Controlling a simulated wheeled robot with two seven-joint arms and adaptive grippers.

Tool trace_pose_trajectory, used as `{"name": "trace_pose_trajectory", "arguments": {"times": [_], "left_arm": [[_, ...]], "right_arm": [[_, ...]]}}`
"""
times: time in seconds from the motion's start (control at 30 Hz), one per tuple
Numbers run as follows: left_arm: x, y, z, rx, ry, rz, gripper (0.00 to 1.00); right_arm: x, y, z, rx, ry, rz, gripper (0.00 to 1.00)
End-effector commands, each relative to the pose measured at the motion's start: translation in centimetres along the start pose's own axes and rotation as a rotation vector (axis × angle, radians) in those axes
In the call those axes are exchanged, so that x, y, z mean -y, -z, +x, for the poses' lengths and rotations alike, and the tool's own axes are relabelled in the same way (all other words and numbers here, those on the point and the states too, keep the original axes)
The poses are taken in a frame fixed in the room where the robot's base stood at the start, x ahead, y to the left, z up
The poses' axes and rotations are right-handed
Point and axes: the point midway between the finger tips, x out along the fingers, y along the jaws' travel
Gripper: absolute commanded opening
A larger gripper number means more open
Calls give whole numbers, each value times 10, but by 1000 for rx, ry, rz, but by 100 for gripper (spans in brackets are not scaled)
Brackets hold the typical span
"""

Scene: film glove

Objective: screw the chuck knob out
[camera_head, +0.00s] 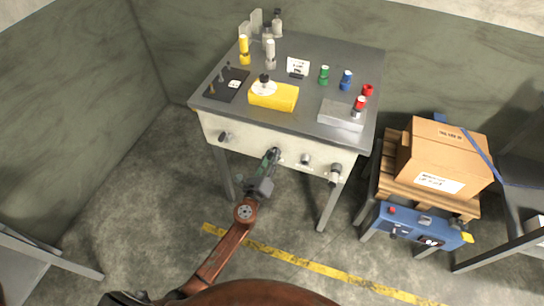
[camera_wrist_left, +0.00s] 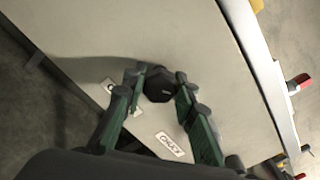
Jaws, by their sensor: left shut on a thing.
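The chuck knob (camera_wrist_left: 158,86) is a dark, faceted knob on the pale front panel (camera_head: 250,143) of the grey workbench. My left gripper (camera_head: 272,154) reaches up to the middle of this panel. In the left wrist view the green fingers of my left gripper (camera_wrist_left: 159,92) are shut on the knob, one on each side. A white label (camera_wrist_left: 170,146) with dark lettering sits on the panel beside the knob. In the head view my fingers largely hide the knob. My right gripper is not in view.
Other knobs stick out of the panel: one at left (camera_head: 225,137), one right of my gripper (camera_head: 305,159) and one at far right (camera_head: 335,175). The bench top (camera_head: 320,57) holds a yellow block (camera_head: 273,97) and several small parts. A cardboard box (camera_head: 440,158) stands right.

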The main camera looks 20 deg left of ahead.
Motion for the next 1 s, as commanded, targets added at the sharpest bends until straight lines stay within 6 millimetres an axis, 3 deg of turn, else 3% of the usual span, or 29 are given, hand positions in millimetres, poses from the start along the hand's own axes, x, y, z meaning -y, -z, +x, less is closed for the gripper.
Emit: {"name": "trace_pose_trajectory", "arguments": {"times": [0.2,0.3,0.5,1.0], "left_arm": [[-2,2,0,0,-1,-177,1],[-2,2,0,0,-2,-272,1],[-2,2,0,1,-2,-463,1],[-2,0,0,1,-2,-831,1]], "right_arm": [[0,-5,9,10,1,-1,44],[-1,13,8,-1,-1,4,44],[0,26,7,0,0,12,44],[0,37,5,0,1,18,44]]}}
